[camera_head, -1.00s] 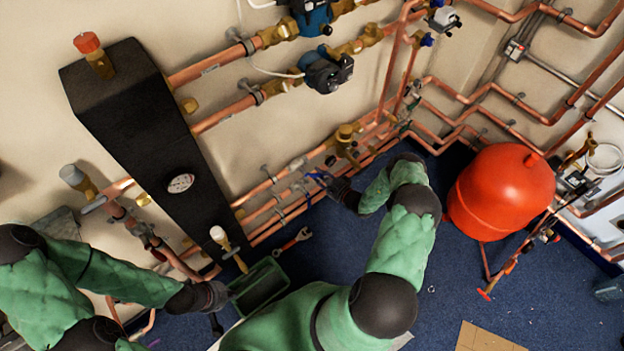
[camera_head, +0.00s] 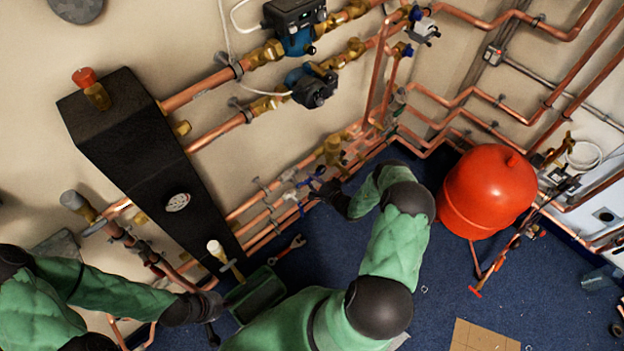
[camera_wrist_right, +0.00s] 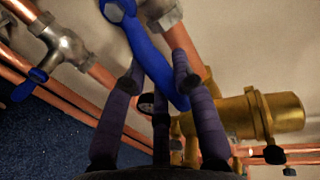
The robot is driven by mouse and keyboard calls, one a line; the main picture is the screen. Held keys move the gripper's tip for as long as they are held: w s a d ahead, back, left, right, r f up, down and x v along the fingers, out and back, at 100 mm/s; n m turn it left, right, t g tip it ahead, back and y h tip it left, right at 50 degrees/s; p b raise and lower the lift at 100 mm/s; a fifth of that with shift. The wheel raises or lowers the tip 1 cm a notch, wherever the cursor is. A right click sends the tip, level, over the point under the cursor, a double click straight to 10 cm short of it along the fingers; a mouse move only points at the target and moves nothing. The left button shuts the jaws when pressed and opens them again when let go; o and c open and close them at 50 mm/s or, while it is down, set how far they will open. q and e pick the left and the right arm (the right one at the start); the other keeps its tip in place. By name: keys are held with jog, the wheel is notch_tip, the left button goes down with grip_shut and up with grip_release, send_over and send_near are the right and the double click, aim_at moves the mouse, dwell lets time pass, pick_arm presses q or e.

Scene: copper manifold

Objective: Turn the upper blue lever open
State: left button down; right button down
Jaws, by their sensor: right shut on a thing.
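The upper blue lever (camera_wrist_right: 152,58) runs from a silver valve (camera_wrist_right: 160,12) on a copper pipe down between the fingers of my right gripper (camera_wrist_right: 158,84) in the right wrist view. That gripper is shut on the lever. In the head view my right gripper (camera_head: 325,190) is at the pipes low on the wall, and the lever (camera_head: 318,174) shows small beside it. A second, lower blue lever (camera_wrist_right: 22,90) sits on another silver valve, apart from the gripper. My left gripper (camera_head: 208,308) is at lower left, by a green tray; its fingers are too dark to read.
A brass fitting (camera_wrist_right: 255,112) is close right of my right gripper. A black manifold body (camera_head: 140,150) with a gauge stands at left. A green tray (camera_head: 238,310) and a wrench (camera_head: 290,247) lie on the blue floor.

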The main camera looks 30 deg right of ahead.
dwell(0.3)
jog(key=c, duration=1)
grip_release()
jog(key=shift+o, duration=0.2)
jog(key=v, duration=1.2)
jog(key=shift+w+a, duration=0.1)
jog(key=shift+a, duration=0.05)
